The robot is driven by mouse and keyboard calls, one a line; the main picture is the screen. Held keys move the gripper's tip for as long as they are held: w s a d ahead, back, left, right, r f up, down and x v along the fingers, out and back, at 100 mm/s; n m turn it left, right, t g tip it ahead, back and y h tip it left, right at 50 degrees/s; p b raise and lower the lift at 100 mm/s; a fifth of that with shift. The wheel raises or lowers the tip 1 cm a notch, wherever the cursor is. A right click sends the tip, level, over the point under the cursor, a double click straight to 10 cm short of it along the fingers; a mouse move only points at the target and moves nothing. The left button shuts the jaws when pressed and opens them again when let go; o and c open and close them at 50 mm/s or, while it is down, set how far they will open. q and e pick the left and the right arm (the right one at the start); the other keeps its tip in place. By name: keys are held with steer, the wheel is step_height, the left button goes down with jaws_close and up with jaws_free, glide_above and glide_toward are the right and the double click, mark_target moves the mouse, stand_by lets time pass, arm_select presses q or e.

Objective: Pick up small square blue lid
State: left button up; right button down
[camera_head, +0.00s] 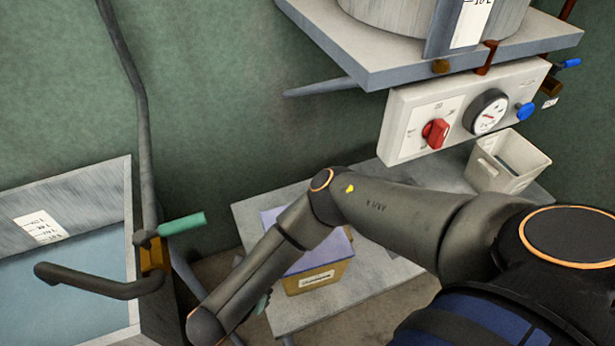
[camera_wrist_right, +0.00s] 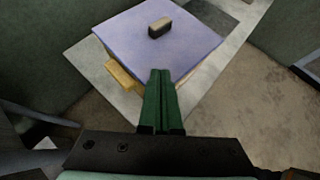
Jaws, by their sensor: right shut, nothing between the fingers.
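The small square blue lid (camera_head: 325,253) looks blue-purple and lies on top of a yellow box (camera_head: 342,272) with a white label. My right forearm covers part of the lid in the head view. In the right wrist view the lid (camera_wrist_right: 190,48) shows almost whole, with a dark block-like knob (camera_wrist_right: 160,28) on top. My right gripper (camera_wrist_right: 160,75) has its green fingers together and empty. In that view the fingertips overlap the lid's near edge; I cannot tell whether they touch it. My left gripper is not in view.
The box stands on a low grey platform (camera_head: 385,295). A white control panel (camera_head: 410,135) with a red knob and gauge is above, under a grey shelf (camera_head: 335,45). A pale bin (camera_head: 500,175) stands at right. A water tank (camera_head: 75,280) and a pipe handle (camera_head: 95,285) are at left.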

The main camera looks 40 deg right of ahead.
steer(key=w+d+b, duration=0.1)
steer(key=d, duration=0.1)
steer(key=w+d+b, duration=0.1)
steer(key=d, duration=0.2)
steer(key=w+d+b, duration=0.1)
steer(key=w+d, duration=0.1)
steer(key=shift+d, duration=0.3)
steer(key=w+d, duration=0.1)
steer(key=d, duration=0.2)
steer(key=shift+w, duration=0.35)
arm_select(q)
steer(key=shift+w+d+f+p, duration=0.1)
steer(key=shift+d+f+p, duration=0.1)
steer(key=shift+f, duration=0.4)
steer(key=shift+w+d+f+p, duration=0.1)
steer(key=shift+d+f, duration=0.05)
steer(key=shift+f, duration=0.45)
arm_select(e)
steer(key=shift+s+f, duration=0.1)
steer(key=shift+f, duration=0.5)
steer(key=shift+a+f, duration=0.1)
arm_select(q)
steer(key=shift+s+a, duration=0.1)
arm_select(e)
steer(key=shift+s, duration=0.1)
